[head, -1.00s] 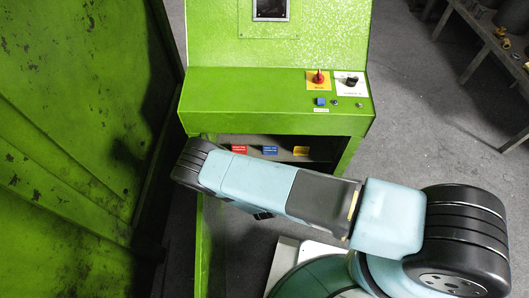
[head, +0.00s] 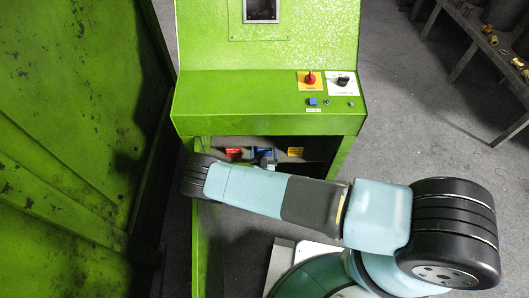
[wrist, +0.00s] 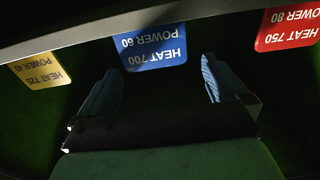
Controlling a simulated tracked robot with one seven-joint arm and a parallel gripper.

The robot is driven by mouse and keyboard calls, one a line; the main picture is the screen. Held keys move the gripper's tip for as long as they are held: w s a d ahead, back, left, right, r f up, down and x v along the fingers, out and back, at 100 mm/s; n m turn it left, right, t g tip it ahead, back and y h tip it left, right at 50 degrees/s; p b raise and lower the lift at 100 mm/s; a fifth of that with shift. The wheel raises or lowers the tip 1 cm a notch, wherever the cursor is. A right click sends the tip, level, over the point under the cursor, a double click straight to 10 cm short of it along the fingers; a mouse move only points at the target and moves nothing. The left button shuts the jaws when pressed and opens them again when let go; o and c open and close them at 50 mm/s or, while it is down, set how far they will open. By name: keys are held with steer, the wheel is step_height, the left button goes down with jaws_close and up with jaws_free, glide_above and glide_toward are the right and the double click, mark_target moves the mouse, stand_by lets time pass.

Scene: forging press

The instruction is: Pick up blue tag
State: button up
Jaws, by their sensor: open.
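The blue tag (wrist: 155,50), marked HEAT 700 POWER 60, appears upside down in the wrist view, along the edge of a shelf. In the head view the blue tag (head: 263,149) is in the opening under the green console, partly covered by my gripper. My gripper (wrist: 157,75) is open and empty. Its two blue fingers are spread apart and point toward the blue tag, which lies between their lines just beyond the tips. I cannot tell how large the gap is.
A red tag (wrist: 288,28) and a yellow tag (wrist: 40,69) flank the blue one on the same shelf edge (wrist: 215,17). The green console (head: 270,122) overhangs the opening. A green wall (head: 70,150) stands close on the left.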

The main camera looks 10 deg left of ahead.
mark_target(264, 148)
steer(key=shift+x, duration=2.55)
steer(key=shift+d+f, duration=0.1)
steer(key=shift+d, duration=0.1)
steer(key=shift+c, duration=0.5)
steer(key=c, duration=0.8)
